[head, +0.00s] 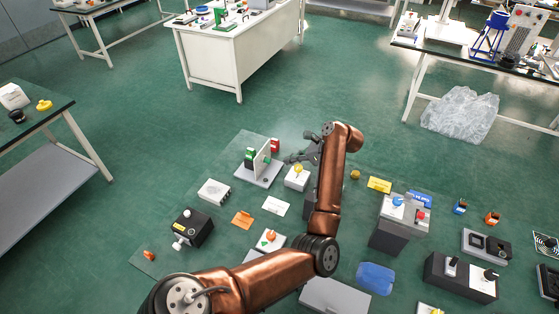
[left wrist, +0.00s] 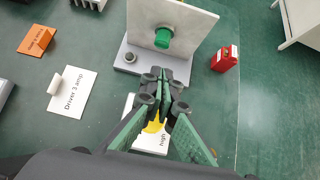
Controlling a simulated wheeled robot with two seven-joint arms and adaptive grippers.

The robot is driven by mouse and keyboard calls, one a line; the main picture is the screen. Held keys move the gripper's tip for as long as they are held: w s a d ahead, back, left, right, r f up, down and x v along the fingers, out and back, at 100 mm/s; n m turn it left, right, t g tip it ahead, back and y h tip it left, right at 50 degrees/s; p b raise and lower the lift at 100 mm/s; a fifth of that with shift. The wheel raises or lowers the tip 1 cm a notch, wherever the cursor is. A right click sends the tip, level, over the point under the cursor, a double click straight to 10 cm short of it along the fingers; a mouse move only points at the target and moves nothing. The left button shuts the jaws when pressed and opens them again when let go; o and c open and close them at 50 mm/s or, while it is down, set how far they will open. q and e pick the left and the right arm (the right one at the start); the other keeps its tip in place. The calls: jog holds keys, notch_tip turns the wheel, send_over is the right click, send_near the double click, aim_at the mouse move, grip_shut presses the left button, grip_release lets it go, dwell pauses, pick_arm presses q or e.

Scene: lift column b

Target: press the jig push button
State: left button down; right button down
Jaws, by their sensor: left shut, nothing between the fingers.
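A jig with a pale upright plate (head: 262,159) on a light grey base stands on the glossy mat. In the left wrist view a green round button (left wrist: 164,39) sits on the face of the upright plate (left wrist: 186,23), and a small dark round knob (left wrist: 130,57) sits on the base (left wrist: 125,68). My left gripper (head: 291,158) is to the right of the jig in the head view. In the left wrist view its fingers (left wrist: 165,80) are together and empty, pointing towards the plate below the green button, whose face is clear. My right gripper is out of view.
A white box with a yellow top (head: 297,178) lies under my left gripper; the yellow part (left wrist: 154,124) is partly hidden by the fingers. A red block (left wrist: 225,59) stands right of the jig. A white card (left wrist: 73,91) and an orange card (left wrist: 37,40) lie left.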

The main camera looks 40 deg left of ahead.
pick_arm(q)
jog(key=v, duration=0.7)
jog(key=shift+s+r, duration=0.1)
dwell(0.5)
